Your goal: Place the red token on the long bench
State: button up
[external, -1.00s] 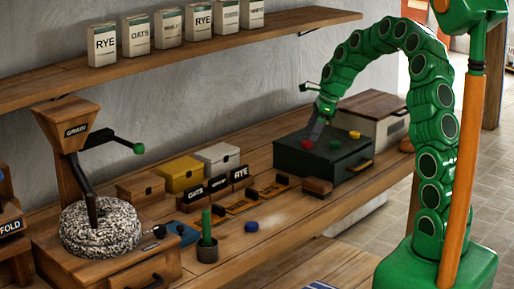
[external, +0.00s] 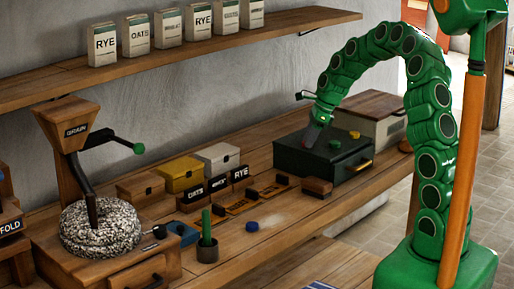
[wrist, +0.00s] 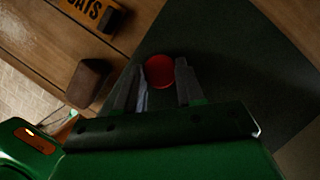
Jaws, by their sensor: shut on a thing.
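My gripper (external: 313,136) is over the left part of the dark green box's top, fingers pointing down. It is shut on the red token (wrist: 159,71), a round disc between the fingertips in the wrist view. In the external view the fingers mostly hide the token; I cannot tell whether it still touches the box top. The long bench (external: 285,226) is the wooden counter along the wall, under the box and other goods.
The dark green box (external: 318,164) also bears a yellow token (external: 354,135) and a green token (external: 335,145). A brown block (external: 317,187) stands before it. A blue disc (external: 252,225) lies on the bench, with bare wood around it. Labelled holders (external: 215,187) stand further left.

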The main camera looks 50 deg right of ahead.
jog(key=shift+r, duration=0.15)
jog(key=shift+r, duration=0.3)
notch_tip(320, 180, up, 2)
jog(key=shift+d, duration=0.1)
jog(key=s+a+r, duration=0.4)
jog(key=s+r, duration=0.6)
jog(key=s, duration=0.3)
jog(key=shift+s, duration=0.25)
